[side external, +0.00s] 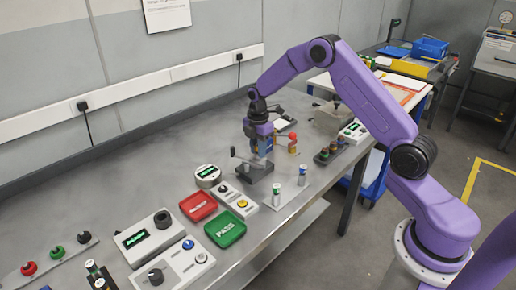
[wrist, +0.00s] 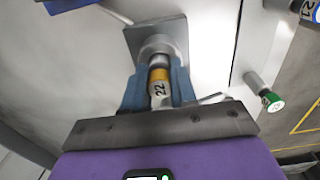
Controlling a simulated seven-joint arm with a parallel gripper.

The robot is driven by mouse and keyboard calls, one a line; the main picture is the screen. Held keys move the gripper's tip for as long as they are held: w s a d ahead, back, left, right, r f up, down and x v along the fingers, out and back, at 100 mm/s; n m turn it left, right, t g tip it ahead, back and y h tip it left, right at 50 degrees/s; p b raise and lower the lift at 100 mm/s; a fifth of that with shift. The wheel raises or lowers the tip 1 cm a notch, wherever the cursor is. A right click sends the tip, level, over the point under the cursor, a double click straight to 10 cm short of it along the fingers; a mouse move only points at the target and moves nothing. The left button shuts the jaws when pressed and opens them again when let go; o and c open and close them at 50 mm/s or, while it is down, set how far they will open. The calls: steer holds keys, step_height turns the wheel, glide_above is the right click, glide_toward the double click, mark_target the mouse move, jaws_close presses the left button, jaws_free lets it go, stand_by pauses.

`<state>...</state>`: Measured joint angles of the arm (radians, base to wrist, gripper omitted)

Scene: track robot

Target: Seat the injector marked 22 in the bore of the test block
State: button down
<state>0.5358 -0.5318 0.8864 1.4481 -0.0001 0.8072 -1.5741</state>
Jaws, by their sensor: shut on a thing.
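The injector marked 22 (wrist: 159,88), a metal cylinder with a yellow band, is between the blue fingers of my gripper (wrist: 158,78) in the wrist view. My gripper is shut on it. The grey test block (wrist: 168,36) is just beyond the injector's far end, with a round collar in line with it. In the side view my gripper (side external: 262,146) points down over the test block (side external: 255,171), which has a lever handle at its left. The fingers hide the injector's lower end, so I cannot tell whether it enters the bore.
A red tray (side external: 198,207) and a green PASS tray (side external: 225,229) lie left. A dark rack (side external: 331,152) with coloured items is at right.

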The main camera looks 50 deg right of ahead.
steer(key=shift+f, duration=0.15)
steer(key=c, duration=0.9)
jaws_free()
step_height(320, 180, up, 12)
steer(key=s+a+r+m, duration=0.1)
steer(key=s+a+r, duration=0.3)
steer(key=s+a, duration=0.5)
steer(key=s+a+r+m, duration=0.1)
steer(key=s+a, duration=0.2)
steer(key=s, duration=0.7)
steer(key=s+a+m, duration=0.2)
steer(key=s+a, duration=0.2)
steer(key=s, duration=0.6)
steer(key=s+d+f+m, duration=0.1)
steer(key=s+d, duration=0.2)
steer(key=s, duration=0.8)
steer(key=shift+s+d+f, duration=0.25)
steer(key=shift+s+d, duration=0.1)
